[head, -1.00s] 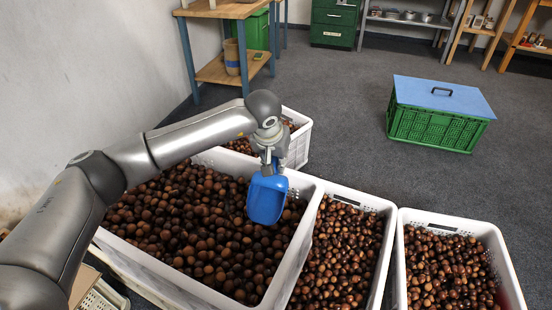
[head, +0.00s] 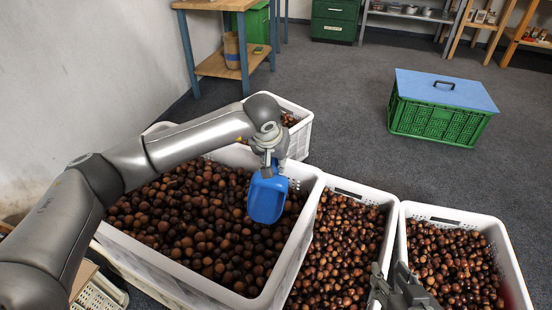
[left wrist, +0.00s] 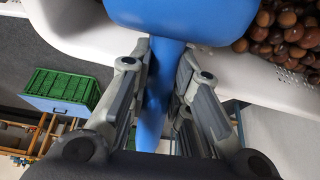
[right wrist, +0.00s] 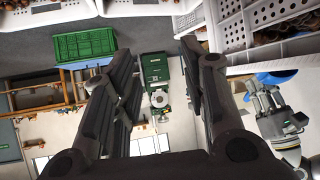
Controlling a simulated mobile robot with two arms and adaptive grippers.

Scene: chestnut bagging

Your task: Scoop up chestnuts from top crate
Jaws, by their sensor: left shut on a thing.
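The top crate (head: 312,205) is white and full of brown chestnuts (head: 205,215), on the left in the head view. My left gripper (head: 268,160) is above its right side, shut on the handle of a blue scoop (head: 267,198). The handle also shows between the fingers in the left wrist view (left wrist: 155,110). The scoop hangs over the chestnuts at the crate's right side; I cannot tell whether it touches them. My right gripper (head: 402,290) shows at the bottom of the head view, above the gap between two other crates. In the right wrist view (right wrist: 155,75) its fingers are apart and empty.
Two more white crates of chestnuts (head: 335,250) (head: 450,265) stand to the right, and another (head: 305,130) behind. A green crate with a blue lid (head: 440,105) stands on the open grey floor. A wooden table (head: 225,65) is at the back left.

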